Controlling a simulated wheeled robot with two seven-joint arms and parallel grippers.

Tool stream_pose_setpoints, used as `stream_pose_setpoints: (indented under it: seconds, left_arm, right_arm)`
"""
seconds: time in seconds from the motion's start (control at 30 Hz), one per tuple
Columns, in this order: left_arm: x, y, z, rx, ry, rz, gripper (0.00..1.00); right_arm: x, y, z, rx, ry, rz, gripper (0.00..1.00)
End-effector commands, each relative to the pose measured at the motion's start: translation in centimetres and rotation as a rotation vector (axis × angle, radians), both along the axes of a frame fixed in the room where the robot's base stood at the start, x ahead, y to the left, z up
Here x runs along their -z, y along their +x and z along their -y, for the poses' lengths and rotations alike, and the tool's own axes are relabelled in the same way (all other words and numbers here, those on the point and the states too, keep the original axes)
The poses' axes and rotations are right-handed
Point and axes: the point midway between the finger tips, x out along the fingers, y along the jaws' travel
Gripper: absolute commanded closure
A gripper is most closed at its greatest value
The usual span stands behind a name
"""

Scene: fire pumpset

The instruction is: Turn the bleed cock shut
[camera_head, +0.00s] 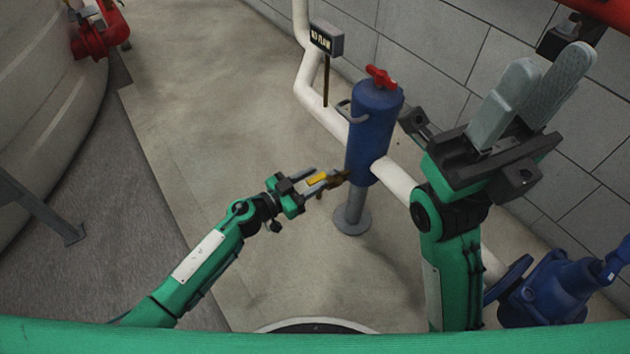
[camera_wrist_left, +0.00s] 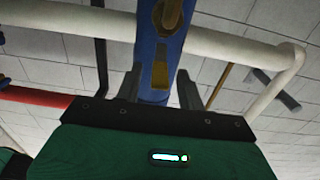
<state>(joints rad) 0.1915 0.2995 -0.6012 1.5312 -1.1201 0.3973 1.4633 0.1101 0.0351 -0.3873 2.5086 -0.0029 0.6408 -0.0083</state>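The bleed cock has a brass body (camera_head: 338,178) on the lower side of the blue vessel (camera_head: 370,125) and a yellow lever (camera_head: 317,179). My left gripper (camera_head: 315,181) is at the cock, its fingers on either side of the lever. In the left wrist view the yellow lever (camera_wrist_left: 160,68) hangs below the brass body (camera_wrist_left: 168,15), between the fingertips (camera_wrist_left: 159,70). Gaps show on both sides, so the gripper is open and not clamped on it. My right gripper (camera_head: 552,55) is raised at the right, its grey fingers apart and empty.
A red handle (camera_head: 381,77) tops the vessel. A blue valve or pump (camera_head: 555,290) stands at lower right. The floor (camera_head: 215,120) left of the vessel is clear.

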Motion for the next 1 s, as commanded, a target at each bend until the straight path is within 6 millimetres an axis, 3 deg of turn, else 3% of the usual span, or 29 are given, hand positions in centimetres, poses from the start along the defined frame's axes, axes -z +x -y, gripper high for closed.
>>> stream_pose_setpoints:
  seconds: [0.43,0.63,1.0]
  left_arm:
    - [-0.02,0.73,1.04,0.0,0.001,-0.001,0.61]
    - [-0.02,0.72,1.02,0.0,0.001,0.001,0.98]
    - [-0.11,0.83,0.62,0.014,0.002,0.001,1.0]
  right_arm:
    - [-0.26,-0.1,-0.7,-0.01,-0.007,0.008,0.64]
    - [-0.25,-0.1,-0.68,-0.01,-0.007,0.008,0.64]
    - [-0.43,-0.13,-0.61,-0.008,-0.005,0.01,0.64]
